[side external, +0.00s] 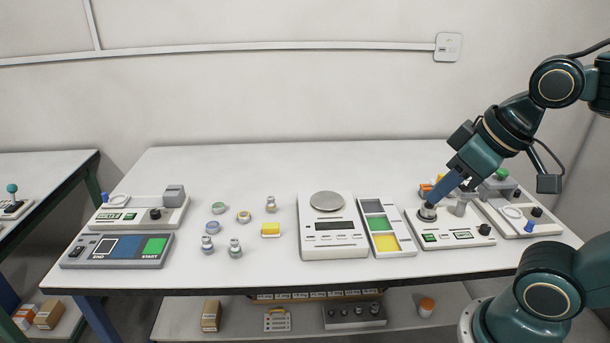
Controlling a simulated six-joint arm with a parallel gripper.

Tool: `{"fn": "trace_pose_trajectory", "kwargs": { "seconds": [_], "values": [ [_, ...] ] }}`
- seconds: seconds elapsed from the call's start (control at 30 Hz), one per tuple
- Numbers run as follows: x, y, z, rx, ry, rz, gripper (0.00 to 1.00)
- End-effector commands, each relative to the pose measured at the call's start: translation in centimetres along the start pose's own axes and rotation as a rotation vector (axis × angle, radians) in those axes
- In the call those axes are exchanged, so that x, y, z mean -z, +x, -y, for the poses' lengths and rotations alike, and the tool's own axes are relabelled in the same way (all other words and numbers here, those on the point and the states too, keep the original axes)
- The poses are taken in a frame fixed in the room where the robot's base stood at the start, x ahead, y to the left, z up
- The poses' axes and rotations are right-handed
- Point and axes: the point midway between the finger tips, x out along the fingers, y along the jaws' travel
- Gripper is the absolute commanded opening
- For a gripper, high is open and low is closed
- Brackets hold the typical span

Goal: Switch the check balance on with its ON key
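The balance (318,246) is a white box at the middle of the table, with a round metal pan (327,201) on top. Its dark display (329,225) shows no readable figures. A row of small keys lies below the display; their labels are too small to read, so I cannot tell which is ON. My gripper (432,203) points down and left, well to the right of the balance. It is at a grey metal cylinder (428,213) on a white panel unit (458,240). I cannot tell whether it touches or grips the cylinder.
A tray (393,252) with grey, green and yellow compartments stands between the balance and the panel unit. A START/END panel (117,251) is at the front left. Another unit (519,222) stands far right.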

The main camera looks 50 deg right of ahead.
Motion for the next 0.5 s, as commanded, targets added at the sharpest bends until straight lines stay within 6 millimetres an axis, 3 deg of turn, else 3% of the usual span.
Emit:
{"fn": "trace_pose_trajectory", "kwargs": {
  "seconds": [0.1, 0.5],
  "values": [
    [0.0, 0.0, 0.0, 0.0, 0.0, 0.0, 0.0],
    [0.0, 0.0, 0.0, 0.0, 0.0, 0.0, 0.0]
  ]
}}
